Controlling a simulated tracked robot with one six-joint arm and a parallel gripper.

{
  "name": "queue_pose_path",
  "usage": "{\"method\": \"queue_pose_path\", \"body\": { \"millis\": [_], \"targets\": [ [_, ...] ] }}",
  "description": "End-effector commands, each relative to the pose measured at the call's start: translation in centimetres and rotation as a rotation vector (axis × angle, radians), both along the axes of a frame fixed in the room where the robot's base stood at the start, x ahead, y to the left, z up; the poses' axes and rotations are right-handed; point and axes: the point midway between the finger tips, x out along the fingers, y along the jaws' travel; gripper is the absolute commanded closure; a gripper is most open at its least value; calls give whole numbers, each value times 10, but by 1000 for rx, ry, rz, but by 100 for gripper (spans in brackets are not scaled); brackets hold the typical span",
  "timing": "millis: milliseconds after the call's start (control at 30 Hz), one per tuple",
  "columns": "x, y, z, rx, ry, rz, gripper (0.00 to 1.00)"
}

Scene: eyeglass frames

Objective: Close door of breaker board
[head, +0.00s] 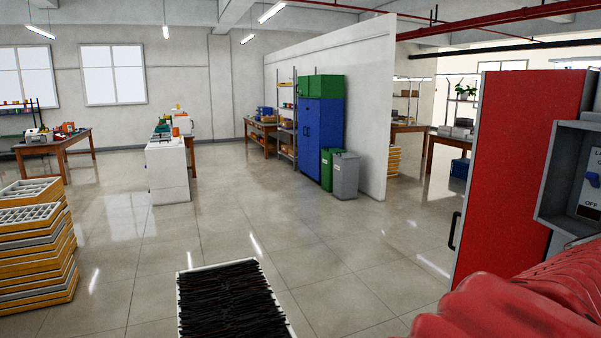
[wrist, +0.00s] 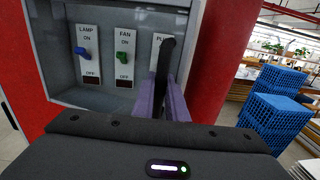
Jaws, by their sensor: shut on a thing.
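The breaker board (head: 543,215) is a grey open box on a red cabinet at the right edge of the head view. In the wrist view, the breaker board (wrist: 65,45) shows LAMP and FAN switches, blue and green, and a partly hidden plate starting "PL". My gripper (wrist: 164,80) has purple fingers in front of that plate. They are shut on a thin black upright bar (wrist: 166,52). Whether this bar belongs to the door is unclear. The door cannot be clearly made out. My gripper is out of sight in the head view.
The red cabinet (head: 512,170) has a black handle (head: 453,231) on its left face. Blue crates (wrist: 272,122) stand at right in the wrist view. The middle floor is clear.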

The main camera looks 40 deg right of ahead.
Motion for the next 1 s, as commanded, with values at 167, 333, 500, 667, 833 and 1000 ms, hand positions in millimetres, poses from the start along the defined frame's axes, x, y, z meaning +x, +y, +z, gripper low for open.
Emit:
{"method": "queue_pose_path", "body": {
  "millis": [167, 333, 500, 667, 833, 1000],
  "targets": [
    [-3, 1, -5, 7, -5, -6, 100],
    [-3, 1, -5, 7, -4, -6, 82],
    [-3, 1, -5, 6, -3, -6, 82],
    [-1, 4, -4, 6, -2, -6, 82],
    [4, 16, -3, 4, -2, -6, 82],
    [12, 34, -3, 3, -3, -5, 82]
  ]
}}
